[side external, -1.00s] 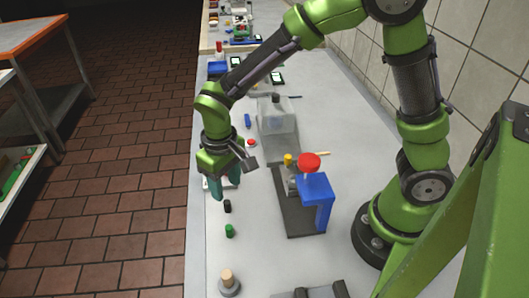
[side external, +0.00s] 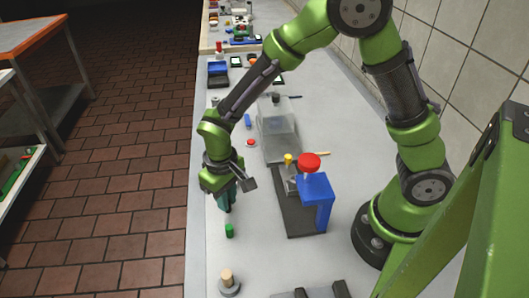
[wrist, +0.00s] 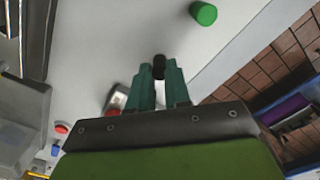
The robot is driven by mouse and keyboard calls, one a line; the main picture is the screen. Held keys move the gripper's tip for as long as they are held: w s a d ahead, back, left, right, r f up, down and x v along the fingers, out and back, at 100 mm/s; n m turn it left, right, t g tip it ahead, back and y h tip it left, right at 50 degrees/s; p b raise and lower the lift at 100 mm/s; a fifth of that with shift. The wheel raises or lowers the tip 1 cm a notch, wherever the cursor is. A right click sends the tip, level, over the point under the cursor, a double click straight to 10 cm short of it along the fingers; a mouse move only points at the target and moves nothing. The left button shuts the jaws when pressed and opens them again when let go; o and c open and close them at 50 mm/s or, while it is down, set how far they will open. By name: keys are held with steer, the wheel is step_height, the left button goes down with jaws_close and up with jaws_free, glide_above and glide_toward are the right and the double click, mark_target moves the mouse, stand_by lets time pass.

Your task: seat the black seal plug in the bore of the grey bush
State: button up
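The black seal plug (wrist: 159,66) is a small dark cylinder between the fingertips of my gripper in the wrist view. My gripper (side external: 226,207) points down at the table's left side in the side view, where its fingers hide most of the plug. The teal fingers (wrist: 160,72) are on both sides of the plug. I cannot tell whether they press on it. The grey bush is not clearly identifiable. A grey part with a yellow top (side external: 289,166) stands by the blue press, and a grey round base (side external: 230,289) carries a tan peg.
A green cylinder (side external: 229,230) stands just in front of my gripper; it also shows in the wrist view (wrist: 204,13). The blue press (side external: 317,196) with a red knob (side external: 310,162) stands on a dark plate to the right. A clear grey box (side external: 278,135) is behind.

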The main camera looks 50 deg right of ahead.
steer(key=shift+r, duration=0.1)
jaws_close()
step_height(320, 180, up, 8)
steer(key=shift+r, duration=0.15)
steer(key=d+r+m, duration=0.1)
steer(key=d+r, duration=0.3)
steer(key=r+n, duration=0.2)
steer(key=n, duration=0.3)
glide_above(294, 183)
steer(key=d, duration=0.1)
steer(key=shift+n, duration=0.3)
steer(key=f, duration=1)
steer(key=shift+w+d, duration=0.15)
steer(key=shift+w, duration=0.25)
steer(key=shift+f, duration=0.15)
steer(key=o, duration=0.7)
jaws_free()
